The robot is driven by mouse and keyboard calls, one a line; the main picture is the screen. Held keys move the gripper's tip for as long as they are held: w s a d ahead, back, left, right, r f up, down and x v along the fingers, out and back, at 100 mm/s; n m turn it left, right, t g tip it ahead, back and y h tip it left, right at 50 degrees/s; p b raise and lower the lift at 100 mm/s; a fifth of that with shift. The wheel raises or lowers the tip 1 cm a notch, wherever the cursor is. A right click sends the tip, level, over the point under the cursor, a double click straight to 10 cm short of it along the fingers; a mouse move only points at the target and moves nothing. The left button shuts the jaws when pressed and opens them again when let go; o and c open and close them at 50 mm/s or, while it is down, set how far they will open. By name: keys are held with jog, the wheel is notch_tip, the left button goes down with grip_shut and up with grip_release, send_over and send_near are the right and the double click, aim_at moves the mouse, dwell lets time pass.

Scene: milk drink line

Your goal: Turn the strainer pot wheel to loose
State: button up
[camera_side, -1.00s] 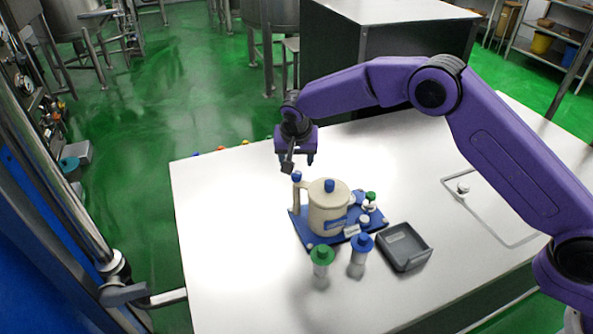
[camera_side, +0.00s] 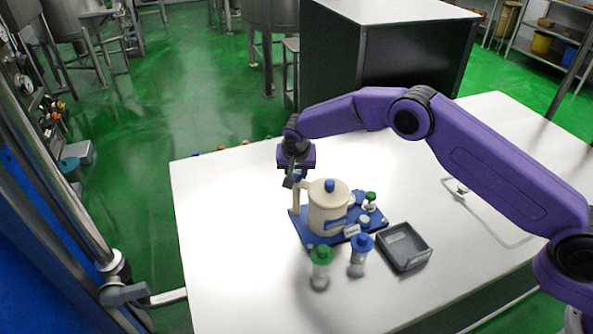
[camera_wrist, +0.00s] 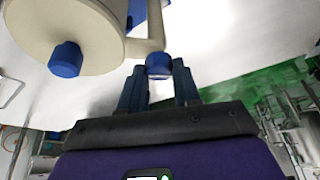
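The strainer pot (camera_side: 328,212) is cream with a blue lid knob (camera_side: 329,186) and stands upright on a blue base (camera_side: 318,238). A cream arm joins it to a post topped by a small blue cap (camera_wrist: 158,66), which looks like the wheel; in the side view my gripper mostly hides it. The pot (camera_wrist: 98,28) and its lid knob (camera_wrist: 66,59) also show in the wrist view. My gripper (camera_wrist: 158,72) points down over the post. Its dark fingers are apart, with the cap at or between their tips. I cannot tell whether they touch it.
A green-topped container (camera_side: 321,262) and a blue-topped container (camera_side: 360,251) stand in front of the base. A grey tray (camera_side: 404,246) lies to the right. A small green-topped fitting (camera_side: 370,200) sits right of the pot. The left table top (camera_side: 215,230) is clear.

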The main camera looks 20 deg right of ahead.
jog(key=c, duration=0.3)
jog(key=n+y, duration=0.1)
jog(key=n, duration=0.2)
jog(key=n+y, duration=0.1)
jog(key=n, duration=0.2)
jog(key=shift+d+y, duration=0.2)
jog(key=shift+y, duration=0.1)
jog(key=n+y, duration=0.1)
jog(key=n, duration=0.2)
jog(key=shift+d+n, duration=0.1)
jog(key=shift+n, duration=0.2)
jog(key=shift+n+g+y, duration=0.5)
jog(key=shift+n+y, duration=0.2)
jog(key=shift+n, duration=1.1)
jog(key=o, duration=1)
jog(key=shift+o, duration=0.2)
